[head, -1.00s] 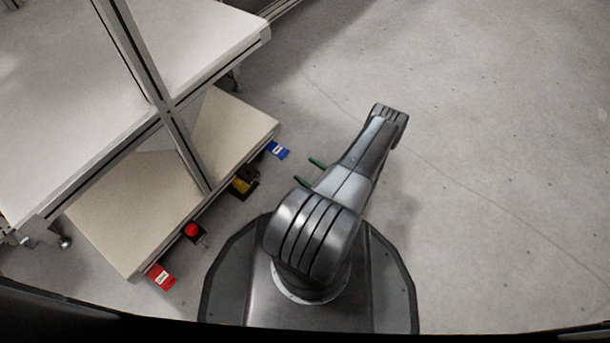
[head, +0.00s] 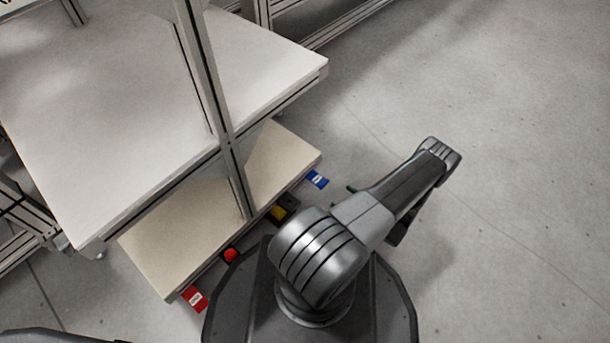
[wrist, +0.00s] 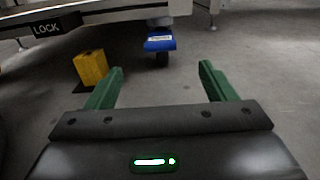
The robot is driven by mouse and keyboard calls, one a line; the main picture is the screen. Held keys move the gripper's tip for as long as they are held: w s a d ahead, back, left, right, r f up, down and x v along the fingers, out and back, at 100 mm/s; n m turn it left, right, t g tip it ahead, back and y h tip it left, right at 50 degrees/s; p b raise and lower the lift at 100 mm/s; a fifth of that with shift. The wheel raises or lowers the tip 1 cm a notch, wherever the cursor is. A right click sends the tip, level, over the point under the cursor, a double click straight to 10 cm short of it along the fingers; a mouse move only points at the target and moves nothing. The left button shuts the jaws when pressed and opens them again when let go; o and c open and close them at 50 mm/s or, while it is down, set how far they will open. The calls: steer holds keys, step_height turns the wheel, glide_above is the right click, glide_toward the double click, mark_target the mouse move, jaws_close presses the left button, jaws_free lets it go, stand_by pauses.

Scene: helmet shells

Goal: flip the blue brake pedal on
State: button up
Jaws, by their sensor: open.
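The blue brake pedal (head: 317,180) sticks out from the low edge of the workbench at its right end in the head view. In the wrist view the blue pedal (wrist: 160,43) is ahead, above a dark caster wheel, with a white label on top. My gripper (wrist: 160,78) is open and empty, its two green fingers apart. The pedal lies beyond the fingertips, roughly centred between them, not touching. In the head view my arm hides most of the gripper; only bits of green finger (head: 351,189) show near the pedal.
A yellow block (wrist: 91,67) stands left of the pedal, close to the left finger; it also shows in the head view (head: 279,213). The floor at right is clear.

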mark_target(322, 183)
steer(key=b+x, duration=0.3)
steer(key=x, duration=1)
steer(key=shift+w+a, duration=0.15)
